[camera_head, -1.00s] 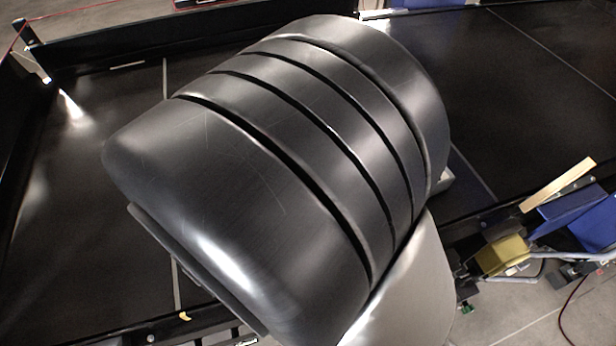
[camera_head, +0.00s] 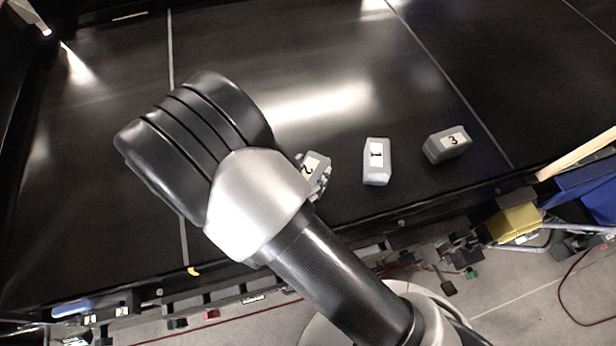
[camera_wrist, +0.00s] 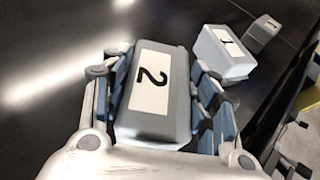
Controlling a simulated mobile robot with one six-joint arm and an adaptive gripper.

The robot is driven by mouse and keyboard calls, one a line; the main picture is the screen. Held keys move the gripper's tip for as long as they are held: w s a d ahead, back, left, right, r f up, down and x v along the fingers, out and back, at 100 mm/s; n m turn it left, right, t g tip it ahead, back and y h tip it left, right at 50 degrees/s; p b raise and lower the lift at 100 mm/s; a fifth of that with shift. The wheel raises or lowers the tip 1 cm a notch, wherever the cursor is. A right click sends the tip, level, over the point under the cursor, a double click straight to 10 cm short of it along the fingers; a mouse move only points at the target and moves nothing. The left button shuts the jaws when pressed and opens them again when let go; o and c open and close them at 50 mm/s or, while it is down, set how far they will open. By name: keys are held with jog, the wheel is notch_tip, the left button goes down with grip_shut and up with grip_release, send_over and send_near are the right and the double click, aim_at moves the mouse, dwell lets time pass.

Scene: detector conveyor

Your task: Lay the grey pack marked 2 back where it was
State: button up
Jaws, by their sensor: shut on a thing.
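The grey pack marked 2 (camera_wrist: 157,92) is between the fingers of my gripper (camera_wrist: 160,85), its white label facing the wrist camera. In the head view the pack marked 2 (camera_head: 313,168) shows beside my wrist, partly hidden by my arm and the fingers. My gripper (camera_head: 320,180) is shut on it, over or at the black conveyor belt (camera_head: 330,110). I cannot tell whether the pack touches the belt.
The grey pack marked 1 (camera_head: 376,170) stands on the belt just right of the held pack. The grey pack marked 3 (camera_head: 447,145) is farther right. The belt's front rail (camera_head: 400,221) runs below them. Beyond the packs the belt is clear.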

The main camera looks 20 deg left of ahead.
notch_tip(320, 180, down, 2)
jog(key=shift+f+b, duration=0.1)
jog(key=shift+b, duration=0.35)
jog(key=shift+a+f, duration=0.1)
jog(key=shift+f, duration=0.25)
jog(key=shift+a, duration=0.15)
jog(key=shift+r, duration=0.15)
jog(key=shift+d+f+b, duration=0.25)
jog(key=shift+b, duration=0.1)
jog(key=o, duration=1.5)
jog(key=shift+a, duration=0.1)
jog(key=shift+r, duration=0.15)
